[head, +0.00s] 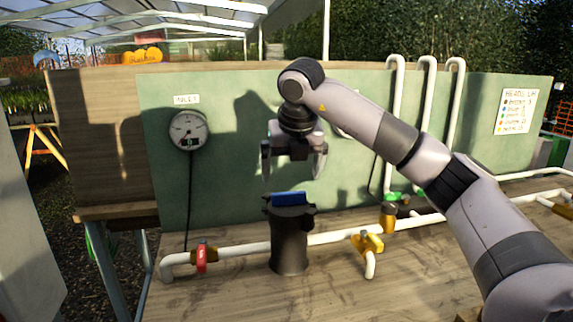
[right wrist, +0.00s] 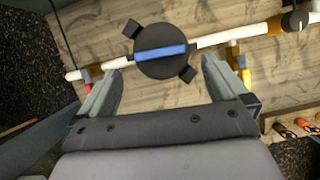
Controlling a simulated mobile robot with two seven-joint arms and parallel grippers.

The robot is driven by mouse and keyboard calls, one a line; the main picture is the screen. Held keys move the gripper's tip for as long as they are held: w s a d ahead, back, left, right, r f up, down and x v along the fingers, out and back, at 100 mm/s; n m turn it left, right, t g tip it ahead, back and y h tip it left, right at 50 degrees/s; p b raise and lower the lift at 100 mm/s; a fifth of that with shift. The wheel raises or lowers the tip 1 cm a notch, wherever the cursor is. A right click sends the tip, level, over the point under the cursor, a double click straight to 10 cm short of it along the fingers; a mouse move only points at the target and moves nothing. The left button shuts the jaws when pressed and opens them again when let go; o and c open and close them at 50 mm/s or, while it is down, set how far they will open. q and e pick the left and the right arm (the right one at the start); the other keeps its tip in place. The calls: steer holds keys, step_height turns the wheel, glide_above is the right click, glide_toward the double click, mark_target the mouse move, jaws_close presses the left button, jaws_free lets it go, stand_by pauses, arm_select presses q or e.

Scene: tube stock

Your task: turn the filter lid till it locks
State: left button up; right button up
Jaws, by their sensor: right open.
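The filter lid (head: 290,205) is black with lugs and a raised blue bar (head: 288,198) across its top. It sits on the dark filter housing (head: 289,250), which stands upright in the white pipe line. My right gripper (head: 294,172) is open and empty, pointing down above the lid and apart from it. In the right wrist view the lid (right wrist: 160,68) shows from above, ahead of and between the open fingers (right wrist: 160,88), with the blue bar (right wrist: 162,53) lying nearly level across it. My left gripper is not in view.
A red-handled valve (head: 201,257) is left of the housing, and a yellow-handled valve (head: 367,243) is to its right. A round gauge (head: 188,131) hangs on the green back panel (head: 235,180). White pipes (head: 394,120) rise at the right. The bench front (head: 230,295) is mostly clear.

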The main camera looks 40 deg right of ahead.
mark_target(289, 193)
steer(key=shift+x, duration=3.05)
steer(key=shift+s, duration=0.1)
steer(key=shift+a, duration=0.1)
steer(key=c, duration=1)
